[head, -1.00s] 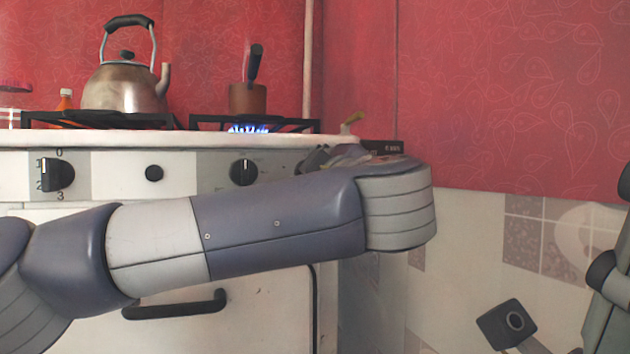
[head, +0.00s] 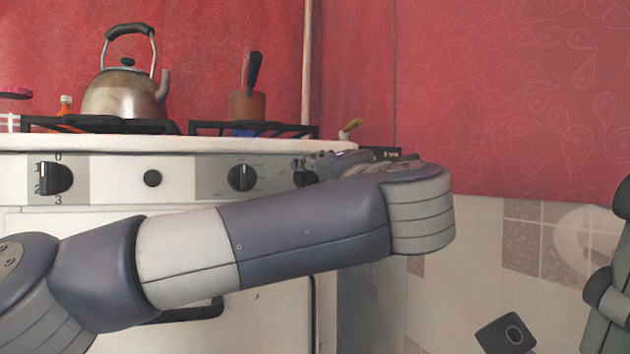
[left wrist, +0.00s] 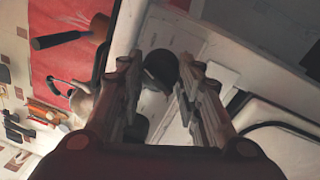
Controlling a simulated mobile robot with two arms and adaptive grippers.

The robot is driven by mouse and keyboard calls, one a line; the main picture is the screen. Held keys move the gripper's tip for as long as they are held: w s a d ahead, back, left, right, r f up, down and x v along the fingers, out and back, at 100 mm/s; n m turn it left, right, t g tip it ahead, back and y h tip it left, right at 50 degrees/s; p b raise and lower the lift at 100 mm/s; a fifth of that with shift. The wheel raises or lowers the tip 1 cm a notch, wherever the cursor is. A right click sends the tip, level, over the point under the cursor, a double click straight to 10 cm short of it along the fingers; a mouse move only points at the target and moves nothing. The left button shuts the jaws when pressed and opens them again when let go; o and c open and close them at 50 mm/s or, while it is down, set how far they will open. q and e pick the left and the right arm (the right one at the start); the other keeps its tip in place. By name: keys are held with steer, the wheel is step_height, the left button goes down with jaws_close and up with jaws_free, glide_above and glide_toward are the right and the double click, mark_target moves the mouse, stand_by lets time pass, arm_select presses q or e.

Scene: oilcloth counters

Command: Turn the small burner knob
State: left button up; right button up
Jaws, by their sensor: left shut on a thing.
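The stove's front panel carries several black knobs. The rightmost burner knob (head: 304,179) is partly hidden by my left gripper (head: 318,164). In the left wrist view this round dark knob (left wrist: 160,68) sits between the two fingertips of my left gripper (left wrist: 162,82), which is shut on it. Another burner knob (head: 243,178) is to its left, with its pale mark upright. My left arm stretches across the oven front. My right gripper is not in view.
A steel kettle (head: 125,94) and a small brown pot (head: 247,106) with a black handle stand on the black grates. A dim blue patch (head: 246,132) shows under the pot. The oven handle (head: 188,312) is partly behind my arm. A tiled wall (head: 470,245) stands at right.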

arm_select(q)
steer(key=n, duration=0.5)
steer(key=shift+f+y, duration=0.1)
steer(key=shift+y, duration=0.2)
steer(key=shift+n+g, duration=0.3)
steer(key=shift+n, duration=0.2)
steer(key=o, duration=1.1)
steer(key=shift+d, duration=0.1)
steer(key=shift+v, duration=6)
